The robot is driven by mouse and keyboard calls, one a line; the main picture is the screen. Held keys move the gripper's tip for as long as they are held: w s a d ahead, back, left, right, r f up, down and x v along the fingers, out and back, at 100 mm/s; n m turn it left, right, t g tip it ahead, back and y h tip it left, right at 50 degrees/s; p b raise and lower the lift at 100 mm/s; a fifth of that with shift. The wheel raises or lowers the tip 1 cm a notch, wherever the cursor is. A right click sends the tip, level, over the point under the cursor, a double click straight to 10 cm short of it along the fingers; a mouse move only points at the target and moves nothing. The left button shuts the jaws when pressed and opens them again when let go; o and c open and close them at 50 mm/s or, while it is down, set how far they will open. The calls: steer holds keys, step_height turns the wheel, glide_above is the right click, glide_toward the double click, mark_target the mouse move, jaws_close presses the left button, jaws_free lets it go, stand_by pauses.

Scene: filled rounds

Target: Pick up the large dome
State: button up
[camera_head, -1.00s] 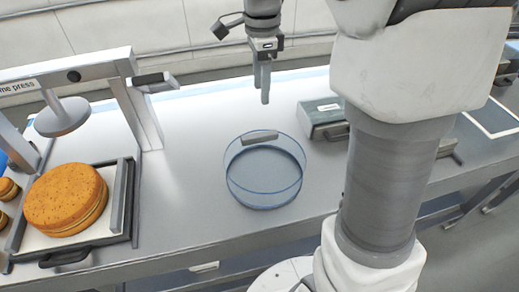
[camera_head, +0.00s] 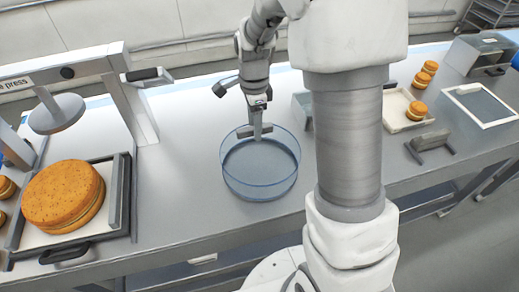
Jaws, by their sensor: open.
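The large dome (camera_head: 259,188) is a clear, blue-rimmed round cover with a grey bar handle (camera_head: 243,134) on top. It stands on the grey worktop in the middle of the view. My gripper (camera_head: 257,131) is open and points down at the handle, with its fingertips at or just over the bar. I cannot tell whether the fingers straddle the bar or touch it. No cake shows inside the dome.
A press (camera_head: 57,112) stands at the left, with a large filled round (camera_head: 62,192) on its tray. At the right are a pale tray (camera_head: 397,106) with small rounds, a grey stand (camera_head: 430,141) and a metal box (camera_head: 483,54). Worktop left of the dome is clear.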

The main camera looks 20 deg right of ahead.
steer(key=shift+f, duration=0.25)
stand_by(0.3)
jaws_close()
stand_by(1.3)
